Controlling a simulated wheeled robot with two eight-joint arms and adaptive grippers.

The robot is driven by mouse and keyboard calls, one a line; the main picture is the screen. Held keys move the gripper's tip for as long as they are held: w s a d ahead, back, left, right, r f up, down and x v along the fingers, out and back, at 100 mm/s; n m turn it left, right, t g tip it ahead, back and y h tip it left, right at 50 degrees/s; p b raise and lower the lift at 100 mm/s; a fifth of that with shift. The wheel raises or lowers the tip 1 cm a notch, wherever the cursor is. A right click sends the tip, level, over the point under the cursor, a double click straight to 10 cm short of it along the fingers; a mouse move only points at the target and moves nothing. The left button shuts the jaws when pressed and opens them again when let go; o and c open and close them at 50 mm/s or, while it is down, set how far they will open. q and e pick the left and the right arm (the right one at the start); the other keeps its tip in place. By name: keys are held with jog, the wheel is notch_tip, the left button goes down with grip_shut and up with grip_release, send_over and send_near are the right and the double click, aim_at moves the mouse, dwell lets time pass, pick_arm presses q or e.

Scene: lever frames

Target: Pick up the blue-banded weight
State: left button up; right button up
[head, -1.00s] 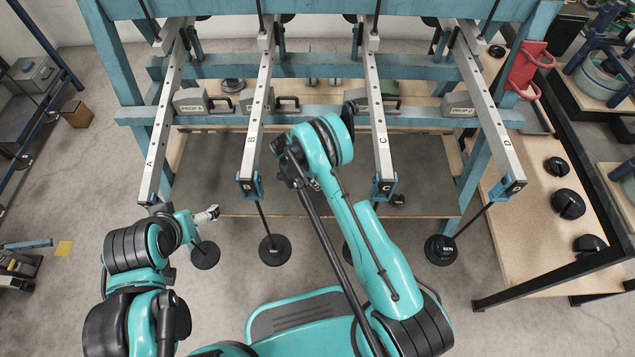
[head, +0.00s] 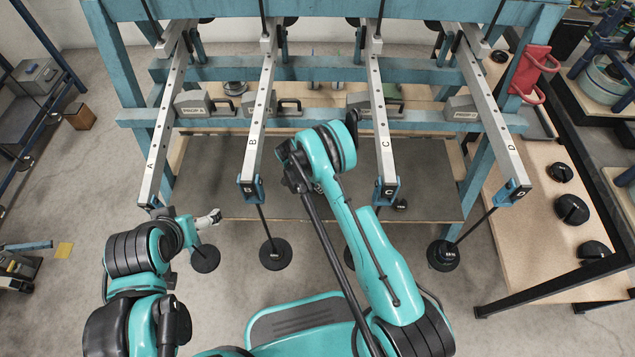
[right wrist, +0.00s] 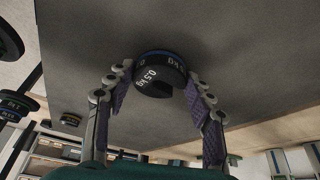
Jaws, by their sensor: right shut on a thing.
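The blue-banded weight (right wrist: 160,72) is a small black disc with a blue ring, marked 0.5 kg, in the right wrist view. My right gripper (right wrist: 160,92) is shut on it, one finger on each side. The grey board shows behind the weight; I cannot tell whether they touch. In the head view my right arm hides the weight and most of that gripper. My left gripper (head: 209,219) hangs at the left, below lever A, away from the weight; its fingers are too small to read.
Levers A (head: 157,150), B (head: 257,140), C (head: 382,130) and D (head: 495,125) reach out from the blue frame (head: 330,70). Disc weights hang beneath on rods, one (head: 275,253) under B. The grey board (head: 225,185) lies below. Several black weights sit on the right-hand bench (head: 530,240).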

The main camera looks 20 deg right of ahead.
jog(key=shift+r, duration=0.55)
notch_tip(320, 180, up, 3)
jog(key=shift+f+p, duration=0.1)
jog(key=shift+p, duration=0.85)
jog(key=s+d+r+p, duration=0.4)
jog(key=s+d+r, duration=0.3)
jog(key=d+r, duration=0.2)
jog(key=shift+r+p, duration=0.3)
jog(key=shift+r, duration=0.1)
jog(key=shift+d, duration=0.1)
